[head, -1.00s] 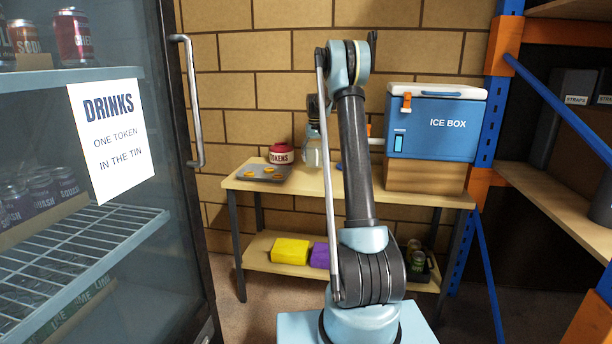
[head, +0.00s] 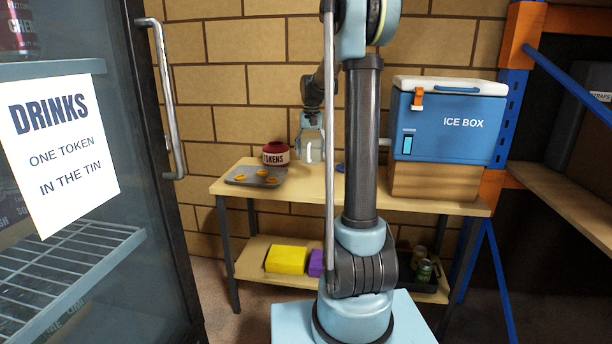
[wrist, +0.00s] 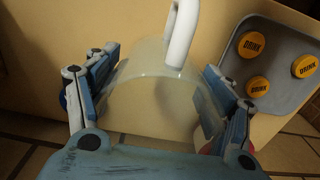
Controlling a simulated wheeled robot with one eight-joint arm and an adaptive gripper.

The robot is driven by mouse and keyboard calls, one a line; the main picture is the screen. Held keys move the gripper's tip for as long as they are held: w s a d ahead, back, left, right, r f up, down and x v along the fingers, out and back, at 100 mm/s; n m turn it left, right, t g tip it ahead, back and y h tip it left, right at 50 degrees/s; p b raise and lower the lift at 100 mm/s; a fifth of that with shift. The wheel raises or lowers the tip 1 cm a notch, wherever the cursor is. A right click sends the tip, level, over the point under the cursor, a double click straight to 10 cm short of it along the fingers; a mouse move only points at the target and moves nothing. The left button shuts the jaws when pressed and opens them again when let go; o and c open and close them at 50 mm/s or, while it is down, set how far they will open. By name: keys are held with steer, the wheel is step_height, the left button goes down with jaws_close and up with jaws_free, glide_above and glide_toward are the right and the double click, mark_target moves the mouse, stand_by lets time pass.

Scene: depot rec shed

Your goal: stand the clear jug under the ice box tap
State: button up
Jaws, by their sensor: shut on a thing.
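My gripper (head: 311,122) is shut on the clear jug (head: 311,150), left of my arm in the head view. In the wrist view the jug (wrist: 150,88) is see-through, with a white handle (wrist: 182,35), and sits between the two fingers (wrist: 155,100). The jug is over the table's left half; I cannot tell whether its base touches the top. The blue ice box (head: 450,125) with a white lid stands on a wooden block at the table's right. Its pale tap (head: 385,142) sticks out on the left side, partly hidden by my arm.
A grey tray (head: 240,179) with orange-yellow tokens and a red tokens tin (head: 276,153) are left of the jug on the table (head: 310,188). A blue flat thing (head: 340,168) is partly hidden behind my arm. A drinks fridge (head: 165,200) stands close at left, a blue-and-orange rack (head: 512,80) at right.

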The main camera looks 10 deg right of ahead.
mark_target(313, 162)
steer(key=f, duration=0.5)
steer(key=shift+w+d, duration=0.1)
steer(key=shift+d, duration=0.25)
steer(key=shift+f, duration=1.9)
steer(key=shift+f, duration=0.1)
steer(key=o, duration=1.5)
steer(key=shift+o, duration=0.2)
